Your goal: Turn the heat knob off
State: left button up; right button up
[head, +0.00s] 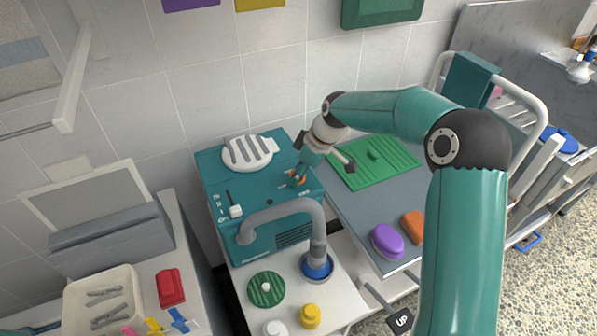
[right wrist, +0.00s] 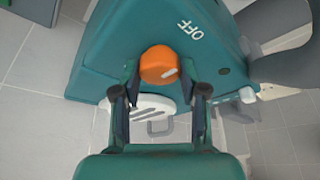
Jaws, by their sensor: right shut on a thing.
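The heat knob (head: 297,177) is a small orange knob on the top right of a teal machine (head: 262,190). My right gripper (head: 299,172) reaches down to the knob from above. In the right wrist view the fingers of the right gripper (right wrist: 160,72) sit on both sides of the knob, shut on it. My left gripper is not in view.
A white slotted piece (head: 248,152) lies on the machine's top. A white slider (head: 236,211) is on its left front, and a grey hose (head: 280,206) arches before it. A purple brush (head: 387,241) and an orange one (head: 412,227) lie on the grey table to the right.

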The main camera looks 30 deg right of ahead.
jog(key=shift+w+r, duration=0.1)
dwell(0.4)
jog(key=o, duration=1.1)
jog(key=shift+o, duration=0.2)
jog(key=v, duration=1.2)
